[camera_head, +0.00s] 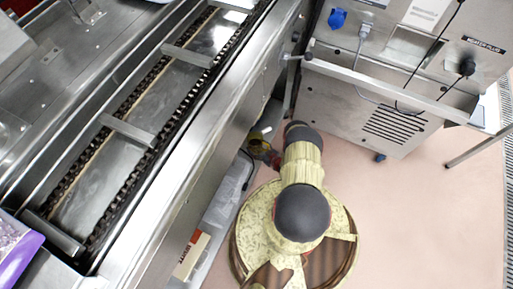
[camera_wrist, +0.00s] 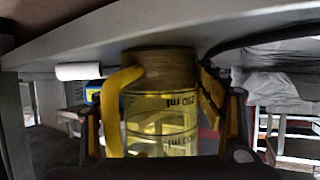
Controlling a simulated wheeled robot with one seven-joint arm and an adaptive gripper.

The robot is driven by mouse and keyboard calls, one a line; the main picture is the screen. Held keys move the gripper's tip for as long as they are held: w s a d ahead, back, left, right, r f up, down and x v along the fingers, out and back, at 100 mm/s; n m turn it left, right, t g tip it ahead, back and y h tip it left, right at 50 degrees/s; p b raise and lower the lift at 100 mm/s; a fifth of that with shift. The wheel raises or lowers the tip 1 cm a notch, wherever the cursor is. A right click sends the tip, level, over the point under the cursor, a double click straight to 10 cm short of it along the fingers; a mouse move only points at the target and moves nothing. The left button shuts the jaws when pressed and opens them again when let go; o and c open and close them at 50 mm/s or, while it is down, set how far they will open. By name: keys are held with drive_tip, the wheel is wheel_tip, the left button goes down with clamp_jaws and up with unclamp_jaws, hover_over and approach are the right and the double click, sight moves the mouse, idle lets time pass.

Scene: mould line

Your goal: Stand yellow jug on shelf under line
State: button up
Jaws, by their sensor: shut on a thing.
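The yellow jug (camera_wrist: 160,112) is transparent, with a yellow handle (camera_wrist: 113,105) and dark measuring marks. Its lettering is upside down in the wrist view, so that view looks inverted. My gripper (camera_wrist: 165,135) has a finger on each side of the jug and is shut on it. The jug's brownish end meets the grey shelf surface (camera_wrist: 200,30) in the picture; I cannot tell whether it touches. In the head view a yellow bit of the jug (camera_head: 257,145) shows at the line's lower edge, mostly hidden by my arm. The shelf (camera_head: 222,205) shows under the line.
A white and orange box (camera_head: 192,255) and a dark cable lie on the shelf. The chain conveyor line (camera_head: 130,130) overhangs it. A steel machine cabinet (camera_head: 370,100) with a rail stands at upper right. Pink floor (camera_head: 420,220) is clear at right. A white cylinder (camera_wrist: 78,72) lies near the jug.

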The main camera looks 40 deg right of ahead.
drive_tip(key=shift+w+d+r, duration=0.1)
drive_tip(key=shift+r, duration=0.05)
drive_tip(key=o, duration=1.7)
drive_tip(key=shift+f, duration=0.2)
drive_tip(key=shift+r, duration=0.2)
drive_tip(key=p+v, duration=0.4)
drive_tip(key=v, duration=0.8)
drive_tip(key=shift+f, duration=0.1)
